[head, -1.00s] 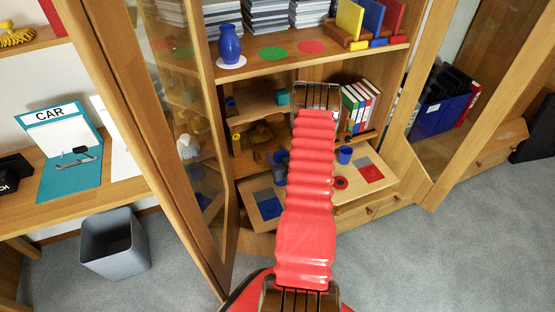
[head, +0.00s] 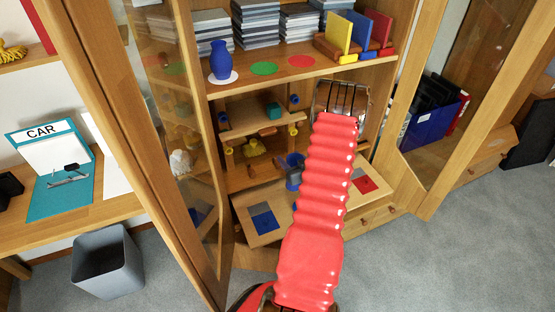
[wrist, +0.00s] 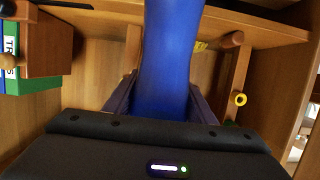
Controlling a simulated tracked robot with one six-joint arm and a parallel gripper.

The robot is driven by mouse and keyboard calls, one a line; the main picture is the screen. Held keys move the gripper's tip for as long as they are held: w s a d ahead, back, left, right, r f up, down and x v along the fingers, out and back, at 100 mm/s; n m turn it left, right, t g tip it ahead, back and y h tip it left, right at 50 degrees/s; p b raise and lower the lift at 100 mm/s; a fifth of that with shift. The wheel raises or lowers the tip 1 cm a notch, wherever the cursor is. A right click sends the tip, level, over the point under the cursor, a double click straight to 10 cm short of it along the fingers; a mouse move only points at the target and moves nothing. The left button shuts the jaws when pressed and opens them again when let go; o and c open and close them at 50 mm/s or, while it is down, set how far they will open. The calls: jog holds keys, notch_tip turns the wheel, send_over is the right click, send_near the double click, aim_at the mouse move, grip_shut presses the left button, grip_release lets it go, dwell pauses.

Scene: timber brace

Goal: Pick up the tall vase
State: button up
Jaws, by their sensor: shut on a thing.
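In the wrist view a tall, smooth blue vase (wrist: 168,50) stands close between the fingers of my gripper (wrist: 162,100), which is shut on it. The vase's top runs out of the frame and its lower part is hidden by the dark gripper body. Another blue vase (head: 219,62) stands upright on a white disc on the upper shelf, apart from my arm.
A green disc (head: 264,68) and a red disc (head: 301,61) on the upper shelf are bare. Wooden pegged parts surround the gripper, including a yellow-ended peg (wrist: 239,99). Binders (wrist: 12,55) are at left in the wrist view. A glass door (head: 172,110) stands open at left.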

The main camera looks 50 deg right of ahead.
jog(key=s+d, duration=0.6)
jog(key=s, duration=0.4)
jog(key=shift+s+d, duration=0.15)
jog(key=shift+s, duration=0.1)
jog(key=shift+w, duration=0.1)
